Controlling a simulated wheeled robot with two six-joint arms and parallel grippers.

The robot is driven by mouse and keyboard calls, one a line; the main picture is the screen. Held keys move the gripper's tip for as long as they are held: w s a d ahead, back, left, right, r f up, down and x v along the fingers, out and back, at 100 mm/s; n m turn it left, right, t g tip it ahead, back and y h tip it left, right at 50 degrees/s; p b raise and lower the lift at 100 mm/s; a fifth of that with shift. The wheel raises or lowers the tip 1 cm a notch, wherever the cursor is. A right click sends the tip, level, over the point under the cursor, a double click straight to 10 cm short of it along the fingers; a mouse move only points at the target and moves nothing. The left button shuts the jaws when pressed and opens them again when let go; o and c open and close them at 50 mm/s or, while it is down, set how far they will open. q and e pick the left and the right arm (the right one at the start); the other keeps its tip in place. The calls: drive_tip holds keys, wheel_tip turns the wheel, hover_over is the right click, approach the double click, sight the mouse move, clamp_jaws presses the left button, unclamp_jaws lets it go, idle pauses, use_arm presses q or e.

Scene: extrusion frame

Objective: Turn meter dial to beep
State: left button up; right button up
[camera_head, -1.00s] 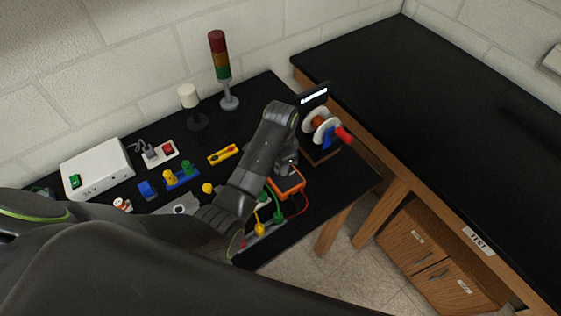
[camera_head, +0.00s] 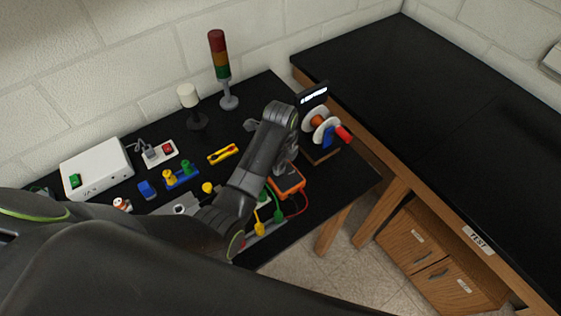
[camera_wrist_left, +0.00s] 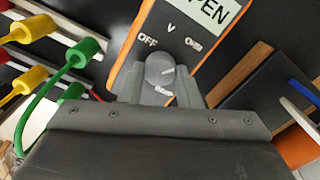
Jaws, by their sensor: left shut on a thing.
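The orange meter (camera_head: 289,183) lies on the black bench in the head view, partly hidden by my left arm. In the left wrist view its dark face shows OFF, V and a small symbol, with a display (camera_wrist_left: 211,11) whose visible letters read "PEN". The round grey dial (camera_wrist_left: 158,68) sits below these labels and has white marks on it. My left gripper (camera_wrist_left: 160,88) is shut on the dial, one finger on each side. In the head view the left gripper (camera_head: 286,166) is over the meter, its fingertips hard to make out. My right gripper is not in view.
Yellow and green plugs (camera_head: 259,228) with leads stand beside the meter. A spool stand (camera_head: 320,128) with a small lit screen is behind it to the right. A signal tower (camera_head: 221,70) and white box (camera_head: 97,168) stand farther back. The right-hand bench (camera_head: 430,90) is clear.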

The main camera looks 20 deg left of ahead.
use_arm(q)
drive_tip(key=m, duration=0.7)
drive_tip(key=shift+s, duration=0.1)
drive_tip(key=m, duration=0.4)
drive_tip(key=shift+a+m, duration=0.1)
drive_tip(key=shift+m, duration=1.7)
drive_tip(key=o, duration=1)
